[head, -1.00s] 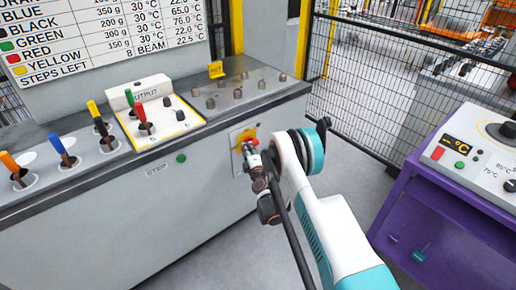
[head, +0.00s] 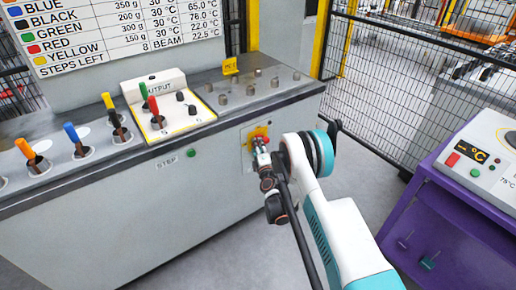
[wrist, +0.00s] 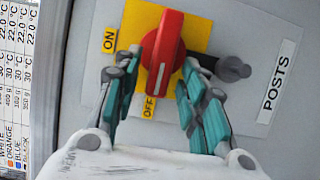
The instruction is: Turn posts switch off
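The posts switch is a red rotary knob (wrist: 163,48) on a yellow plate (wrist: 198,38), with ON, OFF and POSTS labels around it. In the wrist view, the white mark on the knob points down the picture, towards the OFF label (wrist: 148,107). My gripper (wrist: 164,68) has one teal finger on each side of the knob and looks closed on it; the exact contact is hard to see. In the head view, my gripper (head: 260,145) is at the knob on the cabinet front, and my arm and gripper partly hide the switch.
A grey cabinet (head: 110,215) carries coloured levers and an output panel (head: 158,122) on top. A green STEP button (head: 191,153) is on its front. A purple console (head: 440,235) stands to the right, and a mesh fence (head: 400,80) is behind. Floor is free between them.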

